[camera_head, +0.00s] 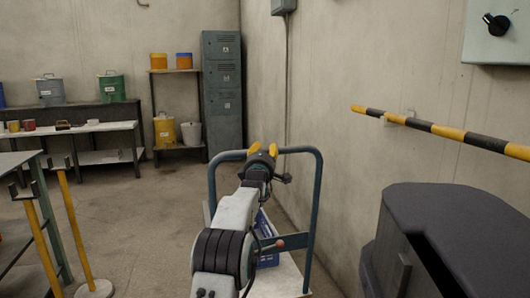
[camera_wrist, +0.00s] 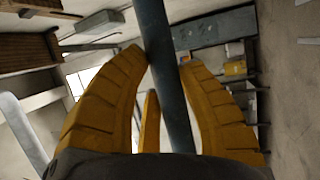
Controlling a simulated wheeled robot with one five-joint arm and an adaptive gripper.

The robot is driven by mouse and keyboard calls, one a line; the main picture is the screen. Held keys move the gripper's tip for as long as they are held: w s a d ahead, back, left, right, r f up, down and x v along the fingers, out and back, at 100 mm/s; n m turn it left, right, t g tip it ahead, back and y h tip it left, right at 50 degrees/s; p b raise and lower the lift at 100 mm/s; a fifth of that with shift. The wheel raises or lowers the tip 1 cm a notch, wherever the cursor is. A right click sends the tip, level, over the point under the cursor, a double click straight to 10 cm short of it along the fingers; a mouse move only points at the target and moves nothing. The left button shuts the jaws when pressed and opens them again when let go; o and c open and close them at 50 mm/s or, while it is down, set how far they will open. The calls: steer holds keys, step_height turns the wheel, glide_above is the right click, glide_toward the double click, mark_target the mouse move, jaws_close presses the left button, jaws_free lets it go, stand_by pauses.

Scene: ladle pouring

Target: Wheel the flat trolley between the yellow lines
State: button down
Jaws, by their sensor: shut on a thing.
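The flat trolley has a tall blue-grey tube handle (camera_head: 316,190) and a pale deck (camera_head: 285,284) low in the head view. A blue crate (camera_head: 266,257) rests on the deck, partly hidden by my arm. My gripper (camera_head: 262,151) is at the top bar of the handle. In the wrist view, the yellow fingers of my gripper (camera_wrist: 163,62) close around the handle bar (camera_wrist: 170,90) from both sides. Most of the deck and the wheels are hidden or out of frame. I cannot make out yellow lines on the floor in either view.
Yellow posts (camera_head: 72,225) and a table (camera_head: 16,160) stand at the left. A dark bulky unit (camera_head: 450,220) and a striped wall bar (camera_head: 447,131) are close on the right. Grey lockers (camera_head: 222,95) and a shelf stand at the back. Floor left of the trolley is clear.

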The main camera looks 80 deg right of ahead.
steer(key=shift+a+r, duration=0.15)
steer(key=shift+a, duration=0.05)
steer(key=c, duration=0.7)
jaws_free()
steer(key=shift+c, duration=0.2)
steer(key=shift+a, duration=0.1)
steer(key=a+f, duration=0.2)
steer(key=a, duration=0.9)
steer(key=shift+a+f, duration=0.2)
steer(key=shift+a, duration=0.1)
steer(key=shift+w, duration=0.1)
stand_by(0.3)
